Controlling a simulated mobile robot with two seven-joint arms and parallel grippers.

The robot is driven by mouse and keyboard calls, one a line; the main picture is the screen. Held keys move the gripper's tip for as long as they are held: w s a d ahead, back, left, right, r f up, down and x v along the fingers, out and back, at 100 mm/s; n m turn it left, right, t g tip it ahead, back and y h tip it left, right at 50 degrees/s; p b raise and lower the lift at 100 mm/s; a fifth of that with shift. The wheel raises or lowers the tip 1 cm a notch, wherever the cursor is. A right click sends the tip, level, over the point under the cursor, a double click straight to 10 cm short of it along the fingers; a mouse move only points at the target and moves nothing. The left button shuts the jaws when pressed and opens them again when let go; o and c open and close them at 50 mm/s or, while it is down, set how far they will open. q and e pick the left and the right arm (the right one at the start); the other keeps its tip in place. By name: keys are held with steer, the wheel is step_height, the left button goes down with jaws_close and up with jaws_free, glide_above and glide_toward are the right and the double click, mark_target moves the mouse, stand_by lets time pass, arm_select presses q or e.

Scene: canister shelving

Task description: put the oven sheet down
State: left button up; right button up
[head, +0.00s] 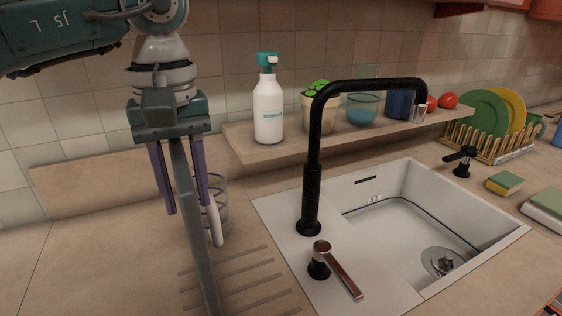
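My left gripper (188,210), with two purple fingers, points down over the left counter in the head view. A long grey slab, which I take to be the oven sheet (195,240), is seen nearly edge-on and upright between the fingers. The gripper appears shut on it, though the contact faces are hidden. The sheet's lower end runs to the bottom edge of the picture, so I cannot tell whether it touches the counter. My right gripper is not in view.
Grooves (245,285) mark the counter beside the sink (400,215). A black faucet (312,180) and lever (335,270) stand right of the sheet. A wire holder (221,190) is close behind. A ledge (290,150) carries a soap bottle (268,110). The left counter (90,250) is clear.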

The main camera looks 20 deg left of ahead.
arm_select(q)
steer(key=shift+o, duration=0.6)
steer(key=shift+r, duration=0.1)
